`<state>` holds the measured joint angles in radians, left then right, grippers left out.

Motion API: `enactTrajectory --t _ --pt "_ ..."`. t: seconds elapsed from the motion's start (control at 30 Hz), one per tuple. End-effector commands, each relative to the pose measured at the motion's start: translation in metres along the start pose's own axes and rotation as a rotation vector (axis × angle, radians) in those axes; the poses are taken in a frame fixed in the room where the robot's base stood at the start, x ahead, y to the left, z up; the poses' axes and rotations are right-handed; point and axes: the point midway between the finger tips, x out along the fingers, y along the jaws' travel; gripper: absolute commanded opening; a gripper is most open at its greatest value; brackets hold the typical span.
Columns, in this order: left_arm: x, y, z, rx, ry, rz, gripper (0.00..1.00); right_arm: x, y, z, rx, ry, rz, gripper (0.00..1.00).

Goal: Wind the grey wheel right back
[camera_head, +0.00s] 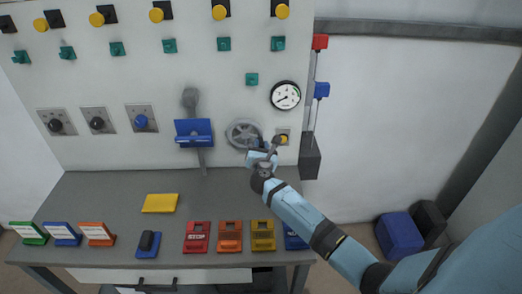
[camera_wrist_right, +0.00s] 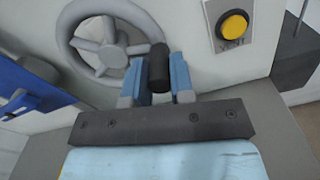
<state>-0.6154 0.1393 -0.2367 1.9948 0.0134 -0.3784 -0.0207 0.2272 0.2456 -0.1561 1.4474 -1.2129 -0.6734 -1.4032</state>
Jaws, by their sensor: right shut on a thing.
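The grey wheel (camera_head: 241,131) is a spoked handwheel on the white panel, below and left of a round gauge. In the right wrist view the wheel (camera_wrist_right: 91,47) shows at the upper left. Its dark handle (camera_wrist_right: 158,68) stands out from the rim on the right side. My right gripper (camera_head: 262,152) is at the wheel's lower right. In the right wrist view its blue fingers (camera_wrist_right: 158,82) stand on either side of the dark handle and are shut on it. My left gripper does not show in either view.
A yellow button (camera_wrist_right: 234,25) sits just right of the wheel. A blue bracket with a grey lever (camera_head: 194,132) is to its left. The gauge (camera_head: 285,95) is above right. The grey table (camera_head: 110,190) below carries several coloured blocks and a yellow pad (camera_head: 160,203).

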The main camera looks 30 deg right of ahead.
Motion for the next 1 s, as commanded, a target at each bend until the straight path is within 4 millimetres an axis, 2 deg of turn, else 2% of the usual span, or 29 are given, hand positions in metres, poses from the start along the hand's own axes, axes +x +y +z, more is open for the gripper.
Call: enactTrajectory --t 0.03,0.4,1.0 --pt "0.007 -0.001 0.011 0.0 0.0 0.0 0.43 0.0 -0.001 -0.009 0.045 0.0 0.0 0.0" --pt "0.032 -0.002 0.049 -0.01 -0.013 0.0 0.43 -0.001 0.004 -0.028 0.399 0.001 0.0 0.0" --pt "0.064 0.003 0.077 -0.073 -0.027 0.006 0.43 0.0 0.024 -0.051 0.97 0.0 0.0 0.0"
